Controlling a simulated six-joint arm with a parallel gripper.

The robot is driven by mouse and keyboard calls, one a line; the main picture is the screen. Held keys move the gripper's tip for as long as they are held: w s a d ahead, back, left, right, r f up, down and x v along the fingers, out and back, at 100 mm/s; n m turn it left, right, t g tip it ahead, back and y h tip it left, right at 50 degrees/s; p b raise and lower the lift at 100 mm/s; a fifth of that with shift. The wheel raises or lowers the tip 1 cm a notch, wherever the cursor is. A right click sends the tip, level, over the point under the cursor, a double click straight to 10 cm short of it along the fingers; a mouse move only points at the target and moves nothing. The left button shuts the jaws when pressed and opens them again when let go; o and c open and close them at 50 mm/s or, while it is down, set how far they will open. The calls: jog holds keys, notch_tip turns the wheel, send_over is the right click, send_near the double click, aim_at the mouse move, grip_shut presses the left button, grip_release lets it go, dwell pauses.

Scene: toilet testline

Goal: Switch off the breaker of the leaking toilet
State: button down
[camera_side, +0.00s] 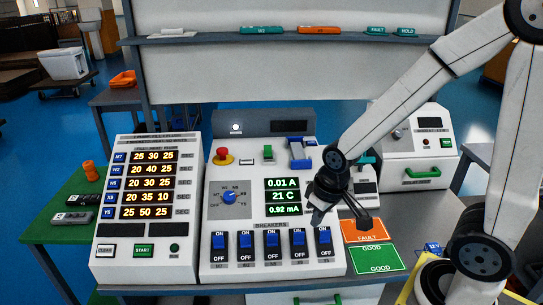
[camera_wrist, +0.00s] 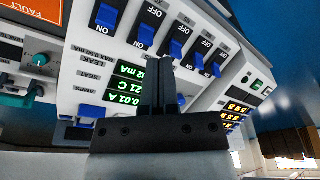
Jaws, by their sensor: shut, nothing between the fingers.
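The breakers (camera_side: 272,243) are a row of several blue toggles on the sloped front of the white console (camera_side: 215,273). In the side view all toggles sit on the ON side; their small name labels are hard to read. The row also shows in the wrist view (camera_wrist: 172,48), turned over. The green display (camera_side: 283,197) reads 0.01 A, 21 C and 0.92 mA. The blue selector knob (camera_side: 229,198) is left of it; its exact pointing is unclear.
A timer panel (camera_side: 100,235) with amber numbers stands left. A red button (camera_side: 222,154) and blue lever (camera_side: 298,155) rise from the console's back. An orange FAULT card (camera_side: 364,231) and green GOOD card (camera_side: 376,258) lie to the right. A shelf (camera_side: 220,38) runs behind.

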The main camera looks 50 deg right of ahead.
aim_at(299, 237)
jog(key=w+d+f+m+g+y, duration=0.1)
jog(key=w+d+m+g+y, duration=0.1)
jog(key=w+d+m+g, duration=0.2)
jog(key=shift+w+d+m+g, duration=0.3)
jog(key=shift+w+d+m, duration=1.6)
jog(key=shift+w, duration=1.4)
jog(key=shift+a+f+m, duration=0.15)
jog(key=shift+a+m, duration=0.15)
jog(key=shift+a, duration=0.05)
jog(key=shift+x, duration=4.85)
jog(key=shift+a, duration=0.15)
